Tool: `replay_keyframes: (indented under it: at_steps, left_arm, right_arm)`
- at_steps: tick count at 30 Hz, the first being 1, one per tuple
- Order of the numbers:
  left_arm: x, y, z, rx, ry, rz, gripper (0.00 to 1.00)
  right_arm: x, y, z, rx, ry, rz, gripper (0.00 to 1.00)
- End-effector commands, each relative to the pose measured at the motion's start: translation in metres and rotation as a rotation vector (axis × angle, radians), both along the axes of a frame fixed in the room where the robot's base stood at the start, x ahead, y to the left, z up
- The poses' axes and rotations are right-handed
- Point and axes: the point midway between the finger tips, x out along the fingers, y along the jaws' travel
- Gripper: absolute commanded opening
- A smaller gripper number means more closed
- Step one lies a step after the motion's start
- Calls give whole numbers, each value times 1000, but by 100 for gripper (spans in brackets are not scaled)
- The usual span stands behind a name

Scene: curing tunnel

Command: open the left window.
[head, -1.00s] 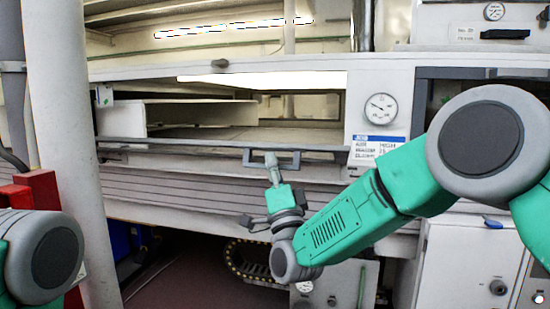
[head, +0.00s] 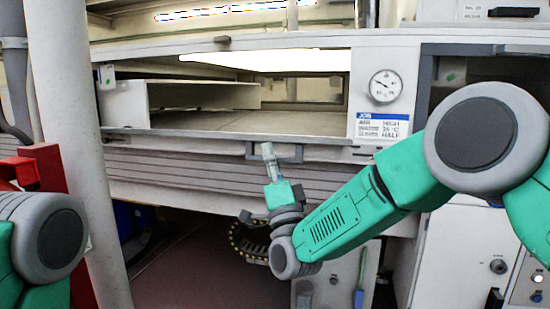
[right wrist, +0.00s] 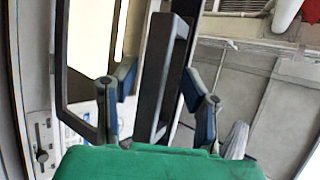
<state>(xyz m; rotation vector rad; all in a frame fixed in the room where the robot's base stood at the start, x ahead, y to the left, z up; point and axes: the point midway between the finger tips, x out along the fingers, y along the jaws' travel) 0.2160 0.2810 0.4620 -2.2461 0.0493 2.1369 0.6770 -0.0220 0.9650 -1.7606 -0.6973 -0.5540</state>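The left window is a wide opening whose dark sash rail (head: 200,133) lies low along its bottom edge. A dark bracket-shaped handle (head: 290,155) hangs from the middle of the rail. My right gripper (head: 268,151) is at this handle, reaching up from below. In the right wrist view the handle bar (right wrist: 163,78) runs between the two spread fingers of the right gripper (right wrist: 158,92). The fingers look open, with gaps beside the bar; any contact is hard to judge. My left gripper is out of view.
A dial gauge (head: 385,86) and a blue-white label (head: 382,126) are on the panel right of the opening. A white column (head: 62,110) and a red post (head: 50,170) stand at the left. A shelf-like box (head: 195,94) shows inside the opening.

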Motion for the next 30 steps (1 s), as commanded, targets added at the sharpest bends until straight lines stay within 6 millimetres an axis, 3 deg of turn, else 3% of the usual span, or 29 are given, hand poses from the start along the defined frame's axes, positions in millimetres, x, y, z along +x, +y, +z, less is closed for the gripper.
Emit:
replay_keyframes:
  at_steps: [17, 30]
  left_arm:
    - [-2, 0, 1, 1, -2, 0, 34]
    - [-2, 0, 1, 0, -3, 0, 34]
  right_arm:
    - [1, -10, -3, 3, 0, -15, 40]
    - [-62, -18, -63, -3, 4, -7, 40]
